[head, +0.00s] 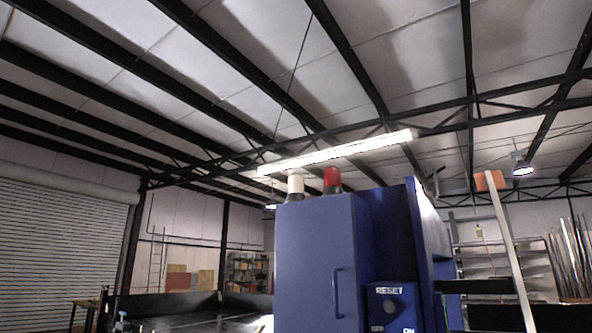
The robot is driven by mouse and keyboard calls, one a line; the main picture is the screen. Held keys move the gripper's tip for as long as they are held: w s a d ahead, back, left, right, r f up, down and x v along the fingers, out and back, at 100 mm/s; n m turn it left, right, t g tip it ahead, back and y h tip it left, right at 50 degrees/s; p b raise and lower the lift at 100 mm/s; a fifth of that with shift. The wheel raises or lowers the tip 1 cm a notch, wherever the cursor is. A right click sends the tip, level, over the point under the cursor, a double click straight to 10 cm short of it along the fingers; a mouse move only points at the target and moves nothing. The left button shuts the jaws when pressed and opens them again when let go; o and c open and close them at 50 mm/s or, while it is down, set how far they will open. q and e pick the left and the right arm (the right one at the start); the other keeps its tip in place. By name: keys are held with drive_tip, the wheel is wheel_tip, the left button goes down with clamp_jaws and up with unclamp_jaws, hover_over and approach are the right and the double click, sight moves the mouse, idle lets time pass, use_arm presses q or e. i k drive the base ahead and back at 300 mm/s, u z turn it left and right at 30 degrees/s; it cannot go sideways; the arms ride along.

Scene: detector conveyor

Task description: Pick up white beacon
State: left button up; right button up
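The white beacon (295,185) stands upright on top of a blue cabinet (312,260), near its left edge. A red beacon (332,180) stands just to its right on the same top. Both have dark bases. Neither of my grippers shows in the head view, so I cannot see what they hold or where they are.
The blue cabinet has a door handle and a RESET panel (390,304) on its front. A dark conveyor surface (190,321) lies at the lower left. A slanted white post with an orange top (490,181) stands at the right. Shelves (247,272) stand behind.

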sight(296, 187)
drive_tip(key=z, duration=0.5)
drive_tip(key=k, duration=0.6)
drive_tip(key=u, duration=0.4)
drive_tip(key=i, duration=1.6)
drive_tip(key=z, duration=0.6)
